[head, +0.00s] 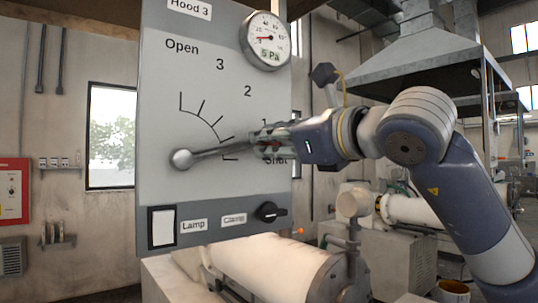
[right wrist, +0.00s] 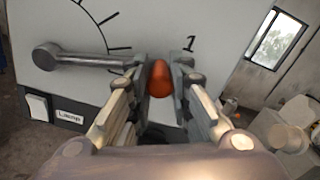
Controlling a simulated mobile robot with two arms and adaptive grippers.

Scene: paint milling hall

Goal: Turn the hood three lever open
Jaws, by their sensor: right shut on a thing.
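The Hood 3 panel (head: 160,130) is a grey plate with a scale from Shut at the lower right, through 1, 2 and 3, to Open at the top. The metal hood three lever (head: 207,154) turns on a round hub at the left of the scale. It points right and slightly up, between the Shut and 1 marks. My right gripper (head: 262,142) is shut on the lever's outer end. In the right wrist view the red-orange grip (right wrist: 159,80) sits between the fingers of the right gripper (right wrist: 160,85). My left gripper is not in view.
A round gauge (head: 266,41) reading 5 Pa is at the panel's top right. Below are a white lamp switch (head: 162,227) and a black clamp knob (head: 268,212). A large white cylinder (head: 270,262) lies under the panel. A metal hood (head: 425,55) hangs at right.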

